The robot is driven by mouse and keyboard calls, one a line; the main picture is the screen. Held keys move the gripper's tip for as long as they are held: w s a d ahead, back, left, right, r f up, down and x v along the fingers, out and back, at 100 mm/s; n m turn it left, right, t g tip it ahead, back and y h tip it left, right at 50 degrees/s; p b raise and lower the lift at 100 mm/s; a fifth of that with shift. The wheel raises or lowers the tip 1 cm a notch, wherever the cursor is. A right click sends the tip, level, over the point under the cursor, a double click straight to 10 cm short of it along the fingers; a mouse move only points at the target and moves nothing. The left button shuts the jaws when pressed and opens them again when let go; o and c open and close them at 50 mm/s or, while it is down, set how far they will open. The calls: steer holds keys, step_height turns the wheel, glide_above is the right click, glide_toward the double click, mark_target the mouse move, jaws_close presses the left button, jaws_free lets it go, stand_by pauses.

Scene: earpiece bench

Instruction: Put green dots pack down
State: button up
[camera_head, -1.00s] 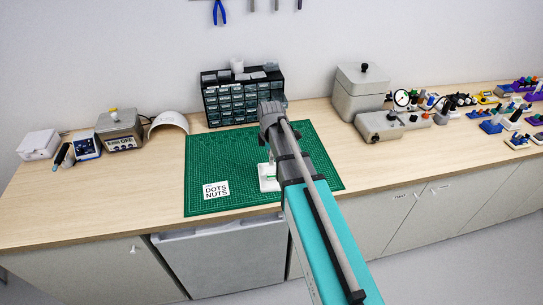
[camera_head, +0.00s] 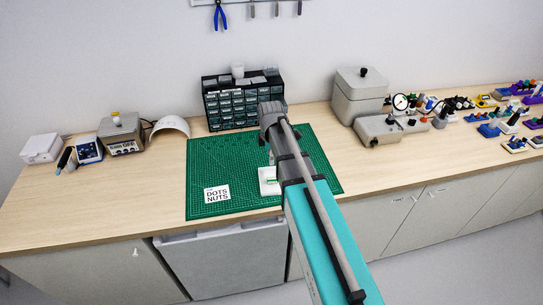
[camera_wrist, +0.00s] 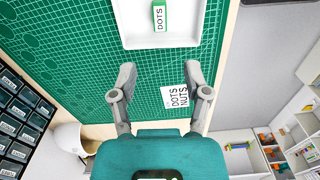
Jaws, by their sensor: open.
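The green dots pack (camera_wrist: 160,16) has a white label reading DOTS. It lies in a white tray (camera_wrist: 128,34) on the green cutting mat (camera_wrist: 82,60) in the wrist view. My gripper (camera_wrist: 160,78) is open and empty, its two fingers apart and clear of the pack. In the head view the tray (camera_head: 264,187) shows partly behind my arm, with a bit of green in it. The mat (camera_head: 204,160) lies on the wooden bench.
A white card reading DOTS NUTS (camera_head: 217,194) lies on the mat's front left. A dark drawer cabinet (camera_head: 240,100) stands behind the mat. Grey equipment (camera_head: 360,95) stands to the right, small devices (camera_head: 122,133) to the left. The bench between is mostly clear.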

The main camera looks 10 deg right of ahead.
steer(key=s+d+m, duration=0.1)
steer(key=s+m, duration=1.5)
steer(key=m, duration=0.1)
steer(key=shift+d, duration=0.15)
